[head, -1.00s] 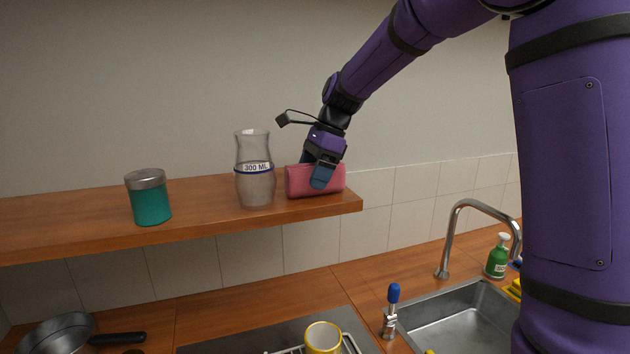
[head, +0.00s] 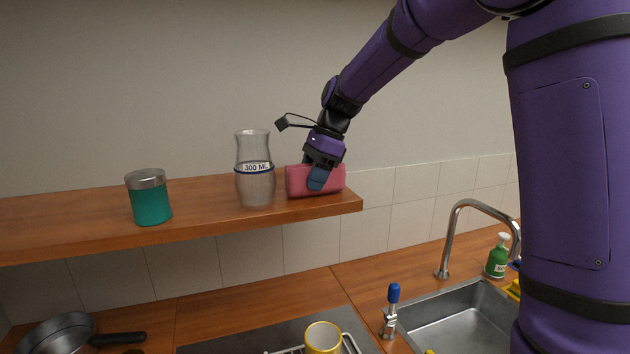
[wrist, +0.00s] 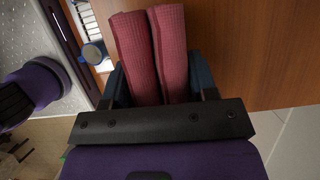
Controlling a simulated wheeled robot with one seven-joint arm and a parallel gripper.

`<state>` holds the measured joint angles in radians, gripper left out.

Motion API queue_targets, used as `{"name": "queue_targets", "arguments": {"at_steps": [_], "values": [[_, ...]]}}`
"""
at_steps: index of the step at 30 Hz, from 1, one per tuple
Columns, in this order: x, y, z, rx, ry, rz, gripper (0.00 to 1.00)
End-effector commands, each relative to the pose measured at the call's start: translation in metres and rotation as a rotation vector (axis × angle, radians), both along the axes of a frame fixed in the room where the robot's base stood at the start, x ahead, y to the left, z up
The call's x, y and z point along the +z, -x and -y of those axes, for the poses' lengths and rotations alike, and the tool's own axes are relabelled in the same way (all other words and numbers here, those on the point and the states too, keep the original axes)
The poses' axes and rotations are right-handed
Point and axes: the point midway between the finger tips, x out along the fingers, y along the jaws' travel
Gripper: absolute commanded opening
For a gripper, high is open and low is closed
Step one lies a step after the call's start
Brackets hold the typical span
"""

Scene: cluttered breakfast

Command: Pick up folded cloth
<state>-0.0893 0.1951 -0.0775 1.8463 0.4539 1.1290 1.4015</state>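The folded cloth (head: 297,184) is a pink-red roll lying near the right end of the wooden shelf. In the wrist view the folded cloth (wrist: 136,45) shows as two thick folds side by side. My gripper (head: 315,176) reaches down onto it from above, with one blue finger in front of it and the other hidden behind. In the wrist view the fingers of my gripper (wrist: 160,82) press against both sides of the cloth, shut on it. The cloth appears to rest on the shelf still.
A glass carafe (head: 254,188) marked 300 ML stands close to the left of the cloth. A teal jar (head: 150,203) stands farther left on the shelf (head: 90,225). Below are a pan (head: 60,335), a yellow mug (head: 323,339), a tap (head: 447,240) and a sink (head: 465,325).

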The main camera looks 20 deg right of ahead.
Motion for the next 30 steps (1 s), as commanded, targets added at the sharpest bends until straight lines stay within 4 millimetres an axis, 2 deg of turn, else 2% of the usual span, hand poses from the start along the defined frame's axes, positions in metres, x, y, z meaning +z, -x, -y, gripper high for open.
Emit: {"name": "queue_targets", "arguments": {"at_steps": [11, 17, 21, 30], "values": [[0.003, 0.0, 0.0, 0.0, 0.0, 0.0, 0.28], [0.021, 0.0, 0.0, 0.0, 0.0, 0.002, 0.28], [0.04, 0.0, 0.0, 0.001, 0.0, 0.004, 0.28], [0.044, 0.044, 0.038, -0.003, -0.001, 0.0, 0.28]]}}
